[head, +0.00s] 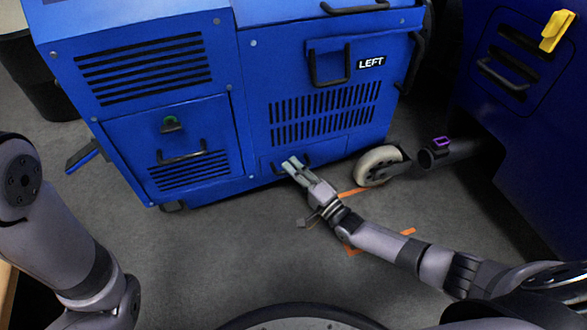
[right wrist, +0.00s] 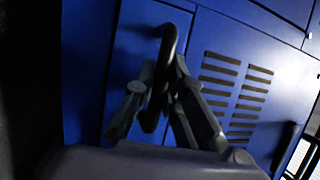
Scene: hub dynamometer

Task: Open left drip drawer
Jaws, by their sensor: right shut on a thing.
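The blue machine (head: 240,100) has a label (head: 371,62) reading "LEFT" on its right-hand front. Low under the vent slots of that side is the left drip drawer (head: 270,168), with a small dark handle that shows in the right wrist view (right wrist: 168,45). My right gripper (head: 293,164) reaches the handle from the front right. In the right wrist view its two fingers (right wrist: 163,98) lie on either side of the black handle bar, shut on it. The drawer front looks about flush with the machine; a small gap cannot be told. My left gripper is out of view.
A caster wheel (head: 380,165) and a dark tube with a purple clip (head: 441,142) are right of the drawer. Orange floor marks (head: 380,242) lie near my right arm. Another dark blue cabinet (head: 520,110) stands at the right. The grey floor before the drawer is mostly clear.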

